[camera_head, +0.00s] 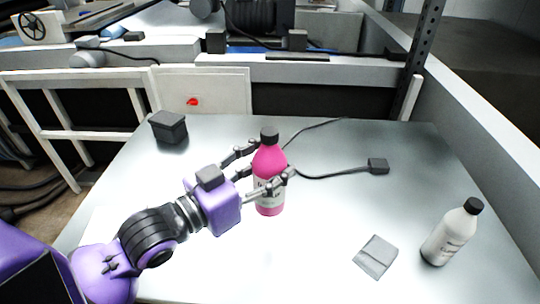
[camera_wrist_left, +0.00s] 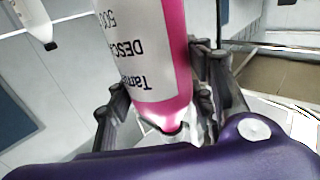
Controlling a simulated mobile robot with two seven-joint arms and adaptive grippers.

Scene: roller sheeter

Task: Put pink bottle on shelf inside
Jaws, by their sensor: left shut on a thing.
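The pink bottle (camera_head: 269,168) has a black cap and a pale label, and it is upright over the middle of the grey table (camera_head: 320,240). My left gripper (camera_head: 262,168) comes in from the left and is shut on the bottle's sides. The left wrist view shows the pink bottle (camera_wrist_left: 172,70) between the fingers, its label filling the upper middle. I cannot tell whether the bottle's base touches the table. No shelf can be made out with certainty. My right gripper is not in view.
A white bottle (camera_head: 452,234) with a black cap stands at the right. A folded grey cloth (camera_head: 376,257) lies left of it. A dark box (camera_head: 168,127) sits at the back left. A black cable with a plug (camera_head: 377,166) lies behind the bottle. Machinery stands beyond the table.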

